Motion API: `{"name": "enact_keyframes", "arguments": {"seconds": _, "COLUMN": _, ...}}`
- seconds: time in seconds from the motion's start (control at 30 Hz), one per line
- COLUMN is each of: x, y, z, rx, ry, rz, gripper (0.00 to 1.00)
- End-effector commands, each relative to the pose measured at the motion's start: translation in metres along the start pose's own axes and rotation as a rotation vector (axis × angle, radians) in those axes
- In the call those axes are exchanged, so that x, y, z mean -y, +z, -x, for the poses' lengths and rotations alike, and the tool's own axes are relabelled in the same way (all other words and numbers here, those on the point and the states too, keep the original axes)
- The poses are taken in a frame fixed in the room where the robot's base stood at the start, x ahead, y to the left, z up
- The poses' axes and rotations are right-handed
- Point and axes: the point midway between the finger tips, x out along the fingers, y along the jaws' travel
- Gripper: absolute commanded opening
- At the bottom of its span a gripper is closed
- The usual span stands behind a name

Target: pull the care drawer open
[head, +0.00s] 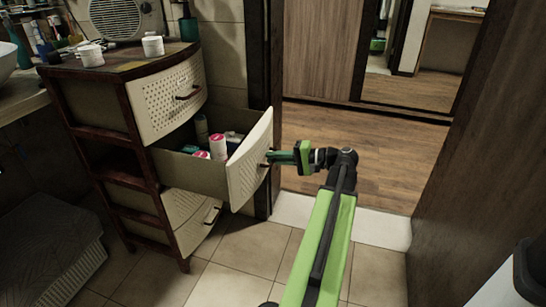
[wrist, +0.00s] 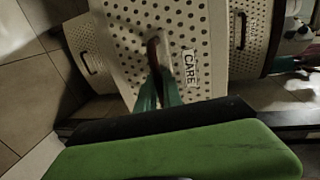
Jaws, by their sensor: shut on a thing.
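The care drawer (head: 250,165) is the middle drawer of a dark wood stand. It is pulled well out, with white, pink-labelled containers (head: 218,147) inside. In the wrist view, its perforated cream front (wrist: 215,25) bears a "CARE" label (wrist: 190,69) beside a dark brown handle (wrist: 153,50). My gripper (head: 271,157) reaches the front from the right in the head view. Its green fingers (wrist: 158,90) are shut on the handle, which they partly hide.
The upper drawer (head: 168,100) and the lower drawer (head: 195,217) are above and below. White jars (head: 153,44) and a fan-like box (head: 117,18) stand on top. Tiled floor (head: 245,255) is clear in front. A dark wood panel (head: 480,150) stands at the right.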

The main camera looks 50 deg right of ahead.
Motion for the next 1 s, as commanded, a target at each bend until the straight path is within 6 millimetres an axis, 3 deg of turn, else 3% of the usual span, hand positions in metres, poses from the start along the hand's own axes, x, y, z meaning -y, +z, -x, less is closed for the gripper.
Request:
{"name": "enact_keyframes", "arguments": {"seconds": 0.17, "x": 0.002, "y": -0.004, "z": 0.001, "rx": -0.011, "ry": -0.005, "rz": 0.0, "gripper": 0.0}}
{"name": "enact_keyframes", "arguments": {"seconds": 0.2, "x": 0.002, "y": -0.004, "z": 0.0, "rx": -0.01, "ry": -0.005, "rz": 0.0, "gripper": 0.15}}
{"name": "enact_keyframes", "arguments": {"seconds": 0.33, "x": 0.001, "y": -0.003, "z": 0.0, "rx": -0.007, "ry": -0.004, "rz": 0.0, "gripper": 0.32}}
{"name": "enact_keyframes", "arguments": {"seconds": 0.67, "x": 0.001, "y": -0.002, "z": 0.001, "rx": -0.004, "ry": -0.002, "rz": 0.0, "gripper": 0.33}}
{"name": "enact_keyframes", "arguments": {"seconds": 0.77, "x": 0.002, "y": -0.002, "z": 0.012, "rx": -0.006, "ry": -0.002, "rz": 0.0, "gripper": 0.33}}
{"name": "enact_keyframes", "arguments": {"seconds": 1.0, "x": 0.004, "y": -0.004, "z": 0.076, "rx": -0.008, "ry": -0.002, "rz": -0.001, "gripper": 0.33}}
